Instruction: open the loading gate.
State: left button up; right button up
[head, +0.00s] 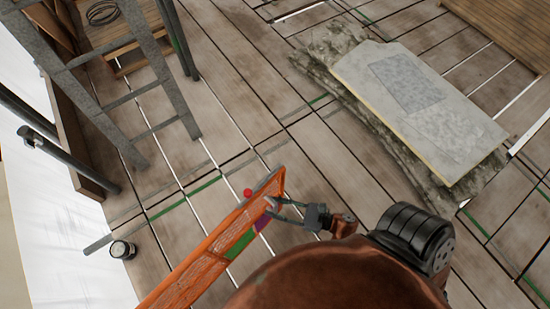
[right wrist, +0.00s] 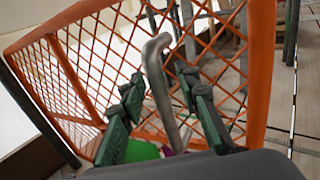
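The loading gate (head: 205,255) is an orange framed mesh panel running diagonally up from the bottom of the head view. It also fills much of the right wrist view (right wrist: 85,60). A grey bent handle (right wrist: 158,75) stands in front of the mesh there. My right gripper (head: 283,208) is at the gate's upper end in the head view. In the right wrist view its dark green fingers (right wrist: 162,98) are apart, with the handle between them and gaps visible on both sides. Whether either finger touches the handle I cannot tell. My left gripper is not in view.
A grey ladder-like frame (head: 115,95) stands upper left. A small can (head: 122,250) sits on the planks left of the gate. A small red ball (head: 247,192) shows by the gate's end. A stone slab (head: 425,105) lies right. Planks between ladder and slab are largely clear.

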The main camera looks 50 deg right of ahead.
jog(key=v, duration=1.2)
dwell(0.4)
